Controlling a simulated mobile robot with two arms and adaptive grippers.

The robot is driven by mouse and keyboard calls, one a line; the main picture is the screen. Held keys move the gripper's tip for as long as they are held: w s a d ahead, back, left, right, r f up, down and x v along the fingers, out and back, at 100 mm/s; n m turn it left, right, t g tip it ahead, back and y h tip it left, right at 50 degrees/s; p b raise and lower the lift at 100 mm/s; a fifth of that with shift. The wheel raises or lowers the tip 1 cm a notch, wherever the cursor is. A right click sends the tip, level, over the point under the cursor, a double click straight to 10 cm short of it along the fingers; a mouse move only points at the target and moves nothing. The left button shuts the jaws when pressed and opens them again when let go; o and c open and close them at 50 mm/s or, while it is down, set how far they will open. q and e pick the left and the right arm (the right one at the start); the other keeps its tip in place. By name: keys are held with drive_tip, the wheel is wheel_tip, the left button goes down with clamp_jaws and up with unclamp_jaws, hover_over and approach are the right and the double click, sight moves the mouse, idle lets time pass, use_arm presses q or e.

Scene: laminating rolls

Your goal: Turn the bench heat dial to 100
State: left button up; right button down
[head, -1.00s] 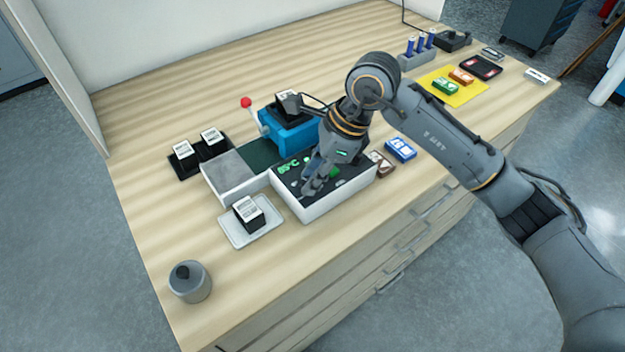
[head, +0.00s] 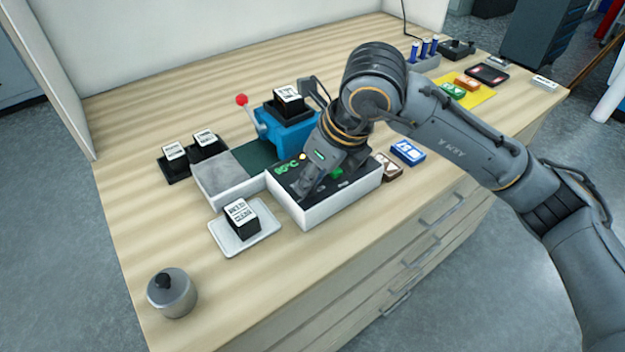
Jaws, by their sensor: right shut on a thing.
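The bench heat control box (head: 318,212) is a white case with a dark top panel on the wooden bench. Its green temperature readout (head: 287,167) ends in °C, but I cannot read its digits surely. My right gripper (head: 303,188) points down onto the panel's left part and is shut on the heat dial, which its fingers hide. A small yellow light (head: 303,156) shows beside the readout, and a green button (head: 337,172) sits right of the gripper. My left gripper is not in view.
A white tray with a black-and-white block (head: 241,217) stands front left of the box, and a grey lidded pot (head: 172,293) near the bench's front. A blue press (head: 290,132) is behind. Blue (head: 408,151) and brown (head: 387,168) packs lie right.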

idle(0.3)
drive_tip(key=c, duration=1.1)
unclamp_jaws()
drive_tip(key=v, duration=1.2)
